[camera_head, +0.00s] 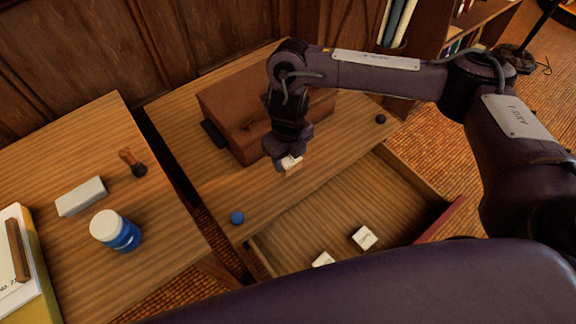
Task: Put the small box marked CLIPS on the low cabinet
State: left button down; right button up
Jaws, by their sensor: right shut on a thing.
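My right gripper (287,158) points down and is shut on a small white-and-tan box (292,164). The box is above the front part of the low cabinet's wooden top (215,186); whether it touches the top I cannot tell. Its marking is too small to read. The cabinet's drawer (304,222) is pulled open below the front edge. Two small white boxes, one whole (364,237) and one partly hidden (322,259), lie in the drawer; their markings are unreadable. My left gripper is not in view.
A brown leather case (228,108) stands behind the gripper on the cabinet. A blue ball-like thing (237,217) and a dark one (381,119) sit near its front corners. The left table holds a blue jar (116,231), a grey block (81,196) and a brush (132,162).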

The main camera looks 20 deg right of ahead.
aim_at(288, 166)
notch_tip(288, 166, down, 4)
jog(key=shift+r+b, duration=0.15)
jog(key=shift+b, duration=0.45)
jog(key=shift+f, duration=0.2)
jog(key=o, duration=1)
